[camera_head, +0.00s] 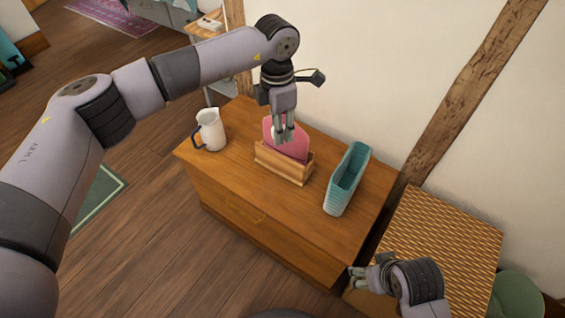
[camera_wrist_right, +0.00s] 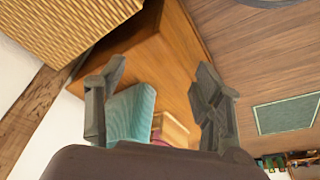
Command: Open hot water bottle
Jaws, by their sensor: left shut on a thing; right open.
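A pink hot water bottle (camera_head: 294,147) stands upright in a small wooden holder (camera_head: 281,166) on the wooden cabinet. My left gripper (camera_head: 284,138) reaches down from above and is shut at the bottle's top; its fingers hide the neck and any stopper, so I cannot tell which part it grips. My right gripper (camera_head: 358,277) is open and empty, low at the right beyond the cabinet's front right corner. In the right wrist view its two fingers (camera_wrist_right: 160,100) are spread wide, with the wooden holder (camera_wrist_right: 173,128) and a bit of pink seen between them.
A white jug (camera_head: 211,130) with a dark handle stands at the left of the cabinet top (camera_head: 240,121). A teal basket (camera_head: 348,180) stands right of the holder, between it and my right gripper. A woven-topped surface (camera_head: 440,240) adjoins at the right, and a wall rises behind.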

